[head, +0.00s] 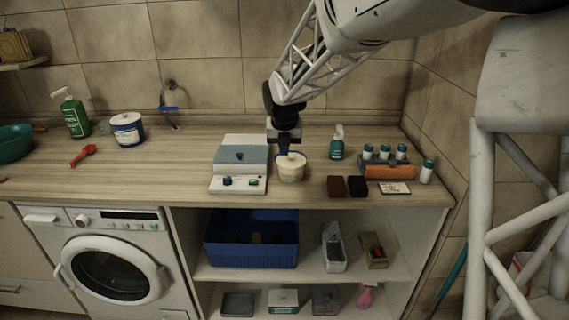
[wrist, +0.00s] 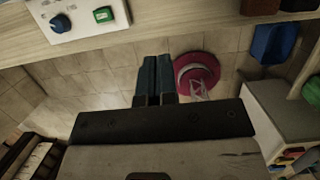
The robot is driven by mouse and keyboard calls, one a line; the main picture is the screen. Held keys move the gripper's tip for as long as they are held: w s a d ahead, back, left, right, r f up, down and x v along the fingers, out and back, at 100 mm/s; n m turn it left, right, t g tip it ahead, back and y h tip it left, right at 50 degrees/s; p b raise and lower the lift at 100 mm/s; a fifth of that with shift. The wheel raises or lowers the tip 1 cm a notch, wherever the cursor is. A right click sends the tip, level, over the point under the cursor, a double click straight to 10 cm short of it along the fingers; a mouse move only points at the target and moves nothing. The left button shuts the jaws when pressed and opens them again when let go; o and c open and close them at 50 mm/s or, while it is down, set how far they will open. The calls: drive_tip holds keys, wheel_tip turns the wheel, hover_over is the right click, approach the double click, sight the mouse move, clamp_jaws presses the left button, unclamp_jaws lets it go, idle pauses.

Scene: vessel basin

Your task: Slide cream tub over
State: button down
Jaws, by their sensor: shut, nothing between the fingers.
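A round cream tub (head: 291,168) with a pale lid stands upright on the wooden counter, just right of a white-and-grey device. My gripper (head: 284,149) points down right behind the tub, at its upper left as seen in the head view; I cannot tell whether it touches. The tub hides the lower fingertips there. In the wrist view, my gripper's two dark blue fingers (wrist: 157,77) are together with nothing between them. The cream tub is not seen in the wrist view.
The device (head: 240,165) stands close on the left. The counter's front edge is near. A white-and-blue tub (head: 127,130) stands far left.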

drive_tip(key=shift+f, duration=0.15)
drive_tip(key=x, duration=0.9)
drive_tip(key=shift+w+f, duration=0.4)
drive_tip(key=shift+w, duration=1.7)
drive_tip(key=shift+w, duration=0.1)
drive_tip(key=w, duration=1.2)
drive_tip(key=shift+w, duration=0.2)
drive_tip(key=shift+s, duration=0.2)
